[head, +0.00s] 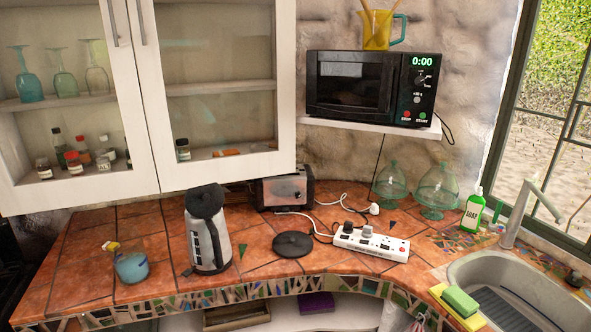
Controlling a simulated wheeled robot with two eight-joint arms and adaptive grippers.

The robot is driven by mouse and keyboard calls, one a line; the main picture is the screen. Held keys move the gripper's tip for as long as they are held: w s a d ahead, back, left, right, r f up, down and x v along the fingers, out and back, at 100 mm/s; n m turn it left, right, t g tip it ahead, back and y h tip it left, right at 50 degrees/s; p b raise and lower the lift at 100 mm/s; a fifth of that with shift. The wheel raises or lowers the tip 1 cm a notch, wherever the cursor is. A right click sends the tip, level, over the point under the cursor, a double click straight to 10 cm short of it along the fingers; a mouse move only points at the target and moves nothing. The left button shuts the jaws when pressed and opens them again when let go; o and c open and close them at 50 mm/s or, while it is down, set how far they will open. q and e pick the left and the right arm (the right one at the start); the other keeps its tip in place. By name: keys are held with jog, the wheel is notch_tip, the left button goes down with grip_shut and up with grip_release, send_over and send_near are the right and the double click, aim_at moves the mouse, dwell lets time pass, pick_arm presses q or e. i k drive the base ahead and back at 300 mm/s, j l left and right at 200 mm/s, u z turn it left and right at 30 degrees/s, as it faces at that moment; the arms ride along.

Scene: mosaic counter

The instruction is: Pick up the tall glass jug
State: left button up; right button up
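A tall yellow glass jug (377,31) with a teal handle on its right side stands upright on top of the black microwave. Two wooden sticks or utensil handles rise out of it, and their upper ends are cut off by the top of the view. It is the only glass jug I can make out. Neither of my grippers is in view.
The microwave (348,84) sits on a white wall shelf (372,127). A cabinet (226,95) with glass doors hangs to the left. The tiled counter (78,262) below holds a kettle (208,238), power strip (371,243), toaster (286,189), blue glass (132,267) and glass domes (437,188). A sink (481,262) is at right.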

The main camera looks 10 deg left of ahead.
aim_at(128, 256)
jog(key=u, duration=1.6)
